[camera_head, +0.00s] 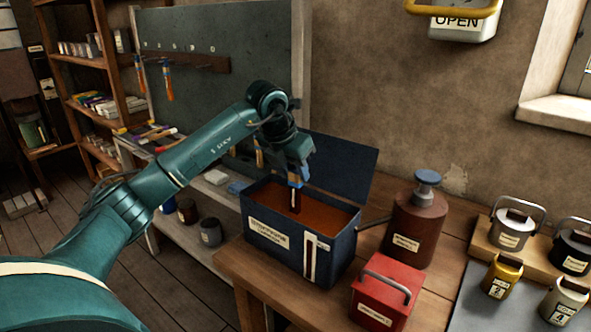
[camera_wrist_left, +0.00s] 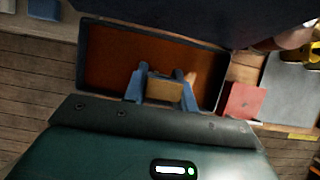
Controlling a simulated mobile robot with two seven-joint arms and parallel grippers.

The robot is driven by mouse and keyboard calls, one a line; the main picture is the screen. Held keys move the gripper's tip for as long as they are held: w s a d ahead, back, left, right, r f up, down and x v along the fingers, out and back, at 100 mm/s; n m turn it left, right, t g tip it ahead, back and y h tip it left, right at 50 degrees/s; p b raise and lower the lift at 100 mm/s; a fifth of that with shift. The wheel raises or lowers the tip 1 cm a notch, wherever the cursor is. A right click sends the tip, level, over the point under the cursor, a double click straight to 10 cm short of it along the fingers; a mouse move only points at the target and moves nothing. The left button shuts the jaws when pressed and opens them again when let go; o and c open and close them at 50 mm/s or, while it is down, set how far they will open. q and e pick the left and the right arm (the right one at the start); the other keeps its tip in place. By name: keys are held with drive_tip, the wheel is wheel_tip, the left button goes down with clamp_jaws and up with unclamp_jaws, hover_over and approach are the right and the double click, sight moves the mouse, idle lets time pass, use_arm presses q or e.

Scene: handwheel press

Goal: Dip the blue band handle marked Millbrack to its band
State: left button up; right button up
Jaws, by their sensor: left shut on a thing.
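My left gripper (camera_head: 297,180) is shut on a handle and holds it upright over the open dark blue tank (camera_head: 270,238). The band and any name on the handle are too small to read. In the left wrist view, the blue fingers (camera_wrist_left: 162,88) grip the handle's tan end (camera_wrist_left: 164,91) above the tank. My right gripper is out of view.
The tank's raised lid (camera_head: 343,168) stands behind it. A brown canister (camera_head: 415,228) and a red box (camera_head: 386,295) stand to its right. Several pots, including a yellow one (camera_head: 502,276), stand farther right. A rack (camera_head: 190,64) with a hanging handle (camera_head: 168,82) is behind.

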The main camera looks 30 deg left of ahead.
use_arm(q)
drive_tip(key=shift+r+p, duration=2.25)
drive_tip(key=shift+r, duration=1.15)
idle(3.0)
drive_tip(key=shift+r, duration=2.05)
